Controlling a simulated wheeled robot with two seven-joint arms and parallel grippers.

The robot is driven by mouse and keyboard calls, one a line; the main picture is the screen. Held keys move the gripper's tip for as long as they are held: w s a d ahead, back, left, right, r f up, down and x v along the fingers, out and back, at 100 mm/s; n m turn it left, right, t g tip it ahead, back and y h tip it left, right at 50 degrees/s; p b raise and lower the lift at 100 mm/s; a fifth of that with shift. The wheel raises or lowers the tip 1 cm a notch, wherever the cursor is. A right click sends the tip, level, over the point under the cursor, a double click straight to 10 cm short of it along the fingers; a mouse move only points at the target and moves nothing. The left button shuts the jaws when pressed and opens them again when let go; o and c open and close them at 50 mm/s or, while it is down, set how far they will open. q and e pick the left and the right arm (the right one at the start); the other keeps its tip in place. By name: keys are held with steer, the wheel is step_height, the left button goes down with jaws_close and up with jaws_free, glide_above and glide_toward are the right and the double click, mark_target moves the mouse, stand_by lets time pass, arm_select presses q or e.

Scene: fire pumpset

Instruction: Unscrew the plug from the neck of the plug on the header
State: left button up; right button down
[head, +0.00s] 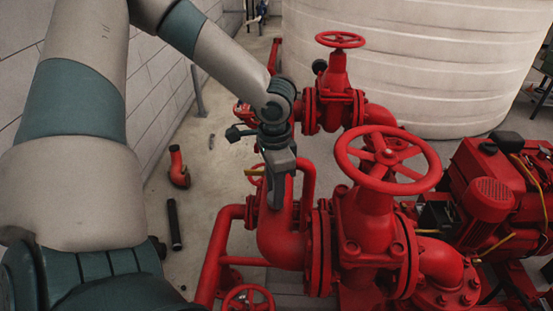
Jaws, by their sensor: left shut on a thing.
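The red header pipe (283,243) stands in the middle of the head view, bolted to a large gate valve on its right. My left gripper (277,198) points down at the top of this pipe, with its fingers in front of the red surface. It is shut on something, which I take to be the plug. The plug and its neck are hidden behind the fingers, so I cannot tell how far the plug is in the neck. My right gripper is not in view.
A large red handwheel (388,160) rises close to the right of my gripper. A smaller valve (340,85) stands behind, before a white tank (420,60). A red engine (500,195) is at the right. A loose red elbow (179,170) and a black pipe (174,224) lie on the floor.

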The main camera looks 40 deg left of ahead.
arm_select(q)
steer(key=shift+f+n+b, duration=0.15)
steer(key=shift+n+b, duration=0.6)
steer(key=shift+n, duration=0.45)
steer(key=shift+n+b, duration=0.35)
steer(key=shift+n, duration=0.45)
steer(key=shift+n, duration=0.3)
steer(key=shift+n+b, duration=0.5)
steer(key=shift+n, duration=0.2)
steer(key=shift+n+b, duration=0.5)
steer(key=shift+n, duration=1)
